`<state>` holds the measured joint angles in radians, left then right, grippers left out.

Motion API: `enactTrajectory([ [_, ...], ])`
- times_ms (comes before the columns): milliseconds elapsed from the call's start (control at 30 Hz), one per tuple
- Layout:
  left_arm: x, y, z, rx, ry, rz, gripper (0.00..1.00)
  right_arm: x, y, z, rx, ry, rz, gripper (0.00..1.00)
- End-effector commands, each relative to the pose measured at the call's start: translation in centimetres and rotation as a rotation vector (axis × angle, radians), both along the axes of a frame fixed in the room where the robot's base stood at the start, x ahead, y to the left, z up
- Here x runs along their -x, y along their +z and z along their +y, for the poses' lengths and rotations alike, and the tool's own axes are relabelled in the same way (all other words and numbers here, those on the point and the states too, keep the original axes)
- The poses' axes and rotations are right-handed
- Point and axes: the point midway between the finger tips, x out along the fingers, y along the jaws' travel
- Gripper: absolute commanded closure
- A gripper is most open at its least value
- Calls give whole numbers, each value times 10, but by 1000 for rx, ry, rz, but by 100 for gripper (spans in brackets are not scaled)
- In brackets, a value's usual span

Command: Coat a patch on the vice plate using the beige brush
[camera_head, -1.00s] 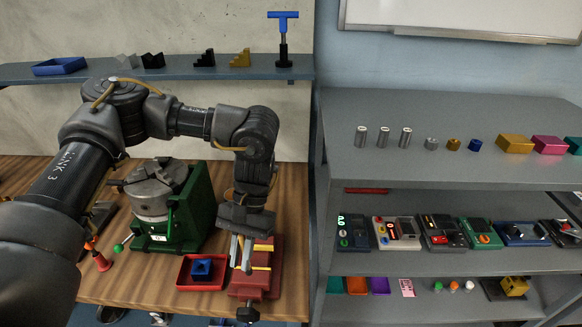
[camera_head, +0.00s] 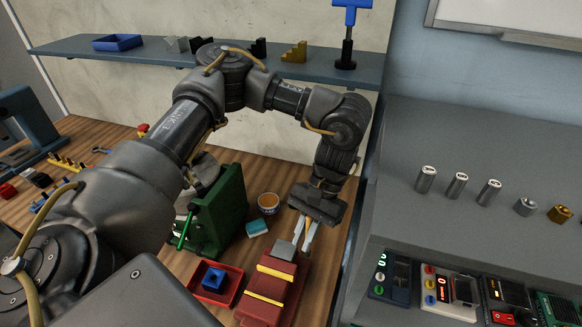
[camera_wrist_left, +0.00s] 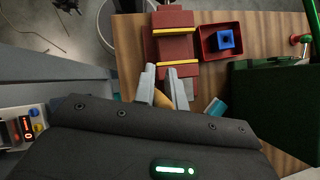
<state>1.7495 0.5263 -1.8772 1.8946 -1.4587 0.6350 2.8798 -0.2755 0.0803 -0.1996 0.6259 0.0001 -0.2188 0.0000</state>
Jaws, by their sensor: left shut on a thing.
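My left gripper (camera_head: 304,236) points down at the far end of the red vice (camera_head: 262,313), which has yellow jaw strips. In the left wrist view its fingers (camera_wrist_left: 163,88) are around a tan piece (camera_wrist_left: 160,99), likely the beige brush; most of it is hidden by the gripper. A small grey plate (camera_head: 284,250) shows at the vice's far end, just left of the fingers. Whether anything touches it I cannot tell. My right gripper is not in view.
A red tray (camera_head: 231,293) with a blue block (camera_head: 213,279) stands left of the vice. A round tub (camera_head: 268,203), a teal block (camera_head: 257,228) and a green machine (camera_head: 228,205) are behind and left. The grey cart (camera_head: 400,210) is at right.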

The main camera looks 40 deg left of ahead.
Motion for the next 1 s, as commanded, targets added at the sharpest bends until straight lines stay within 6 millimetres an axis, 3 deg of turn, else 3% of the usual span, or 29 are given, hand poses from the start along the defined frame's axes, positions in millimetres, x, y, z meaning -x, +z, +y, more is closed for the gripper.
enactTrajectory([
  [33, 0, 0, 0, -1, -9, -2, 100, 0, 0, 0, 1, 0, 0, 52],
  [133, -2, 0, -1, -1, -80, -11, 100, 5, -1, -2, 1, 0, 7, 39],
  [233, -12, -3, -1, 2, -250, -24, 100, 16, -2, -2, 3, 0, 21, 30],
  [467, -43, -15, 15, 53, -948, -56, 100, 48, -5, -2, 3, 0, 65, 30],
  [567, -54, -20, 25, 89, -1267, -63, 100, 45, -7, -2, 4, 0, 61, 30],
  [800, -80, -30, 53, 200, -2059, -53, 100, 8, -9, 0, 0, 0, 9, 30],
  [1000, -94, -34, 69, 266, -2478, -23, 100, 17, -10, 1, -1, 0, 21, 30],
])
